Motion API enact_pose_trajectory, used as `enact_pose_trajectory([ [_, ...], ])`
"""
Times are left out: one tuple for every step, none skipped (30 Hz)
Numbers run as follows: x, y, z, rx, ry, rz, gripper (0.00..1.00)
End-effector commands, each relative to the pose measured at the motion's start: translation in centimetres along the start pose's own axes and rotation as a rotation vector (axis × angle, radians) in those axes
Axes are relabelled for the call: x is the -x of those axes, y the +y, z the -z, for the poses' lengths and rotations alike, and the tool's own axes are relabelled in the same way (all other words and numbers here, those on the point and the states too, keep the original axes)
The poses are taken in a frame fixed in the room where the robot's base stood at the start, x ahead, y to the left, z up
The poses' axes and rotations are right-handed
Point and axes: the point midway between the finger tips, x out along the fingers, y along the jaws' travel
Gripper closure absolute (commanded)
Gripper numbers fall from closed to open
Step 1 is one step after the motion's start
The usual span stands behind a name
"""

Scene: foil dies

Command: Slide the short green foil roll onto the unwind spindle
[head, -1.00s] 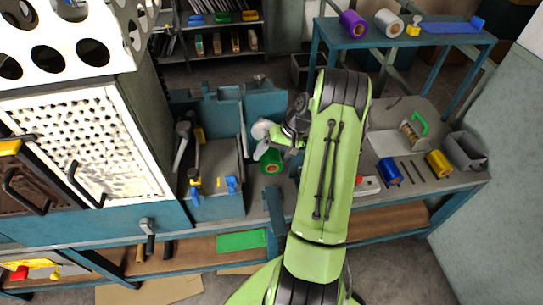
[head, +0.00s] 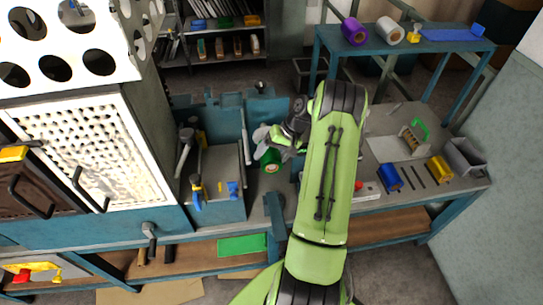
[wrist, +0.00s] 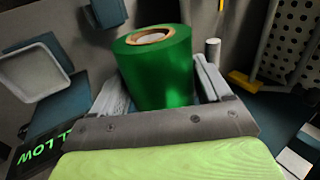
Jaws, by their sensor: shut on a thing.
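The short green foil roll (wrist: 158,70) stands between the two grey fingers of my gripper (wrist: 160,85) in the wrist view. The gripper is shut on its sides, and the pale cardboard core faces up toward the camera. In the head view the green roll (head: 270,162) shows just left of my arm, below the gripper (head: 270,147), over the bench with the teal machine. A short grey post (wrist: 212,52) stands just right of the roll in the wrist view, apart from it. I cannot tell for sure whether this is the unwind spindle.
The teal machine (head: 222,207) has upright walls and a lever close left of the roll. Blue (head: 389,178) and yellow (head: 439,169) rolls lie on the bench to the right.

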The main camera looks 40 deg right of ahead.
Motion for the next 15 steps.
enact_pose_trajectory([
  [0.1,-0.1,0.2,0.002,0.001,0.000,0.66],
  [0.1,-0.1,0.3,0.002,0.001,0.000,0.66],
  [0.1,-0.1,0.4,0.002,0.001,0.000,0.66],
  [0.1,-0.1,0.4,0.002,0.001,0.000,0.66],
  [0.1,-0.1,0.5,0.002,0.001,0.000,0.66],
  [0.1,-0.1,0.6,0.002,0.001,0.000,0.66],
  [0.1,-0.1,0.7,0.002,0.001,0.000,0.66],
  [0.1,-0.1,0.8,0.002,0.001,0.000,0.66],
  [0.1,-0.1,0.9,0.002,0.001,0.000,0.66],
  [0.1,-0.1,1.0,0.002,0.001,0.000,0.66],
  [0.1,-0.1,1.0,0.002,0.001,0.000,0.66],
  [0.1,-0.1,1.1,0.002,0.001,0.000,0.66],
  [0.1,-0.1,1.2,0.003,0.001,0.000,0.66],
  [0.1,-0.1,1.3,0.003,0.001,0.000,0.66],
  [0.1,-0.1,1.4,0.003,0.001,0.000,0.66],
])
